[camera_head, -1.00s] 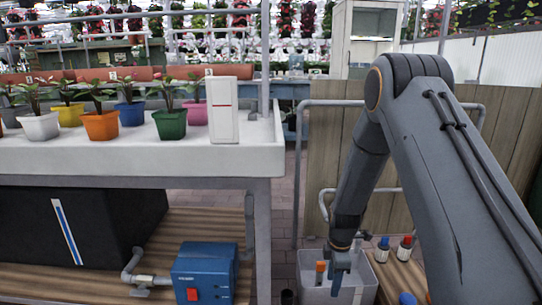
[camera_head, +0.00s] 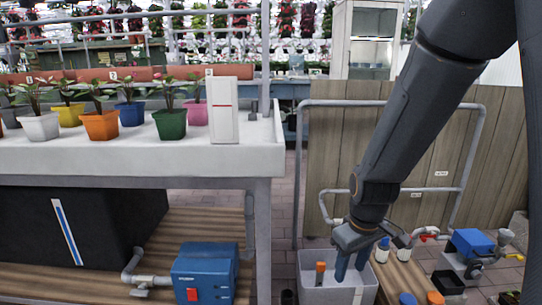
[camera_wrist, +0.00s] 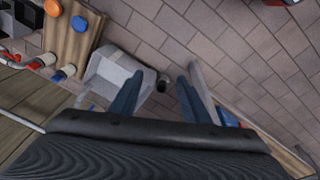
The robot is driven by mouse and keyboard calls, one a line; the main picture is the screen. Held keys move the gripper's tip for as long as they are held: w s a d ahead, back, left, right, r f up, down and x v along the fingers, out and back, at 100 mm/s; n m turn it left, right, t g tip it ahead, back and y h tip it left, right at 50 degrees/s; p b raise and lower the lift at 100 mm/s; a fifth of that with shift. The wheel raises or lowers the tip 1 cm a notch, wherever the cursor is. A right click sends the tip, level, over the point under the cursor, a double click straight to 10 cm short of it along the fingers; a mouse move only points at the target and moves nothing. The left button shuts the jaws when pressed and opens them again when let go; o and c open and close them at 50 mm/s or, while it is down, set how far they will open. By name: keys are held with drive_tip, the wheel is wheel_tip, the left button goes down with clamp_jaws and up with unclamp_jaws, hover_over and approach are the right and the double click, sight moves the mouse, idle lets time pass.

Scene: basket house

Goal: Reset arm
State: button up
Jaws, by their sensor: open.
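My gripper (camera_head: 351,268) is open, with its fingers pointing down over the light grey bin (camera_head: 310,296) in the head view. Nothing shows between the fingers. My arm comes down from the top right of that view. In the wrist view my gripper (camera_wrist: 157,100) shows two dark, separated fingers with floor between them. A small orange-capped bottle (camera_head: 320,274) stands in the bin, left of the fingers. The bin also shows in the wrist view (camera_wrist: 104,72), beyond the left finger.
A wooden surface (camera_head: 398,283) right of the bin holds a blue-capped bottle (camera_head: 383,251), another bottle (camera_head: 404,252) and more caps. A blue-topped device (camera_head: 472,242) stands farther right. A white planting table (camera_head: 140,157) with potted plants and a blue box (camera_head: 205,272) are at left.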

drive_tip(key=s+r+m, duration=0.4)
drive_tip(key=s+m, duration=0.1)
drive_tip(key=s, duration=0.2)
drive_tip(key=s+a+r+n+g+y, duration=0.1)
drive_tip(key=s+a+r+n, duration=0.25)
drive_tip(key=s+a, duration=0.55)
drive_tip(key=s+a+r+n+g+y, duration=0.15)
drive_tip(key=s+a+r, duration=0.45)
drive_tip(key=a, duration=0.6)
drive_tip(key=d+r+m+h+p, duration=0.1)
drive_tip(key=d+r+m+p, duration=0.1)
drive_tip(key=d+r+p, duration=0.8)
drive_tip(key=d+r+m+h+p, duration=0.1)
drive_tip(key=d+r+m+p, duration=0.2)
drive_tip(key=d+r+p, duration=0.7)
drive_tip(key=shift+s+d+r+p, duration=0.4)
drive_tip(key=shift+r+p, duration=1.65)
drive_tip(key=shift+p, duration=5.15)
drive_tip(key=shift+t+h, duration=0.25)
drive_tip(key=shift+c, duration=0.3)
